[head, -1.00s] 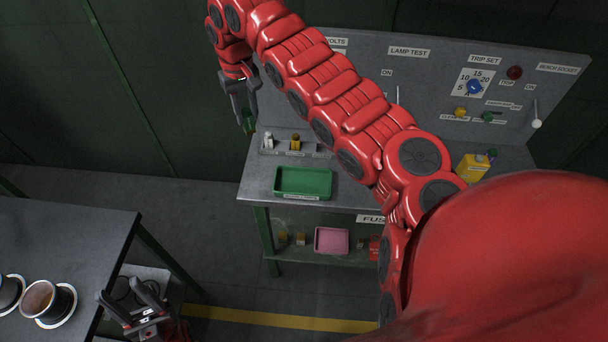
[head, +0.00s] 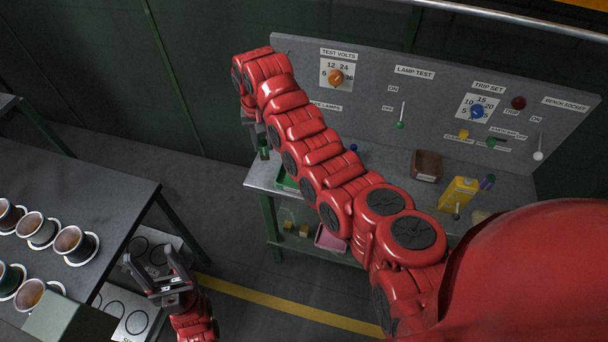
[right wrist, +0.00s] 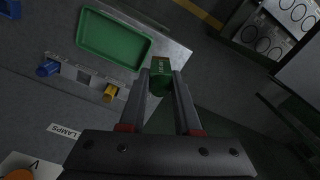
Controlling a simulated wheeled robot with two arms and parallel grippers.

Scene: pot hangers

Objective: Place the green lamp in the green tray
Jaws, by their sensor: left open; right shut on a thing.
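My right gripper (head: 257,134) is shut on the green lamp (head: 263,148), near the left end of the grey bench. In the right wrist view the lamp (right wrist: 160,78) sits between the fingertips, close beside a corner of the green tray (right wrist: 112,40). The tray looks empty there. In the head view my right arm hides most of the tray (head: 284,181). My left gripper (head: 165,270) is open and empty at the lower left, beside the dark table.
A panel (head: 440,90) with knobs and switches stands along the bench's back. A yellow carton (head: 458,194) and a brown box (head: 426,166) stand on the bench's right. A rack (right wrist: 88,80) with blue and yellow lamps lies near the tray. Several spools (head: 70,240) stand on the left table.

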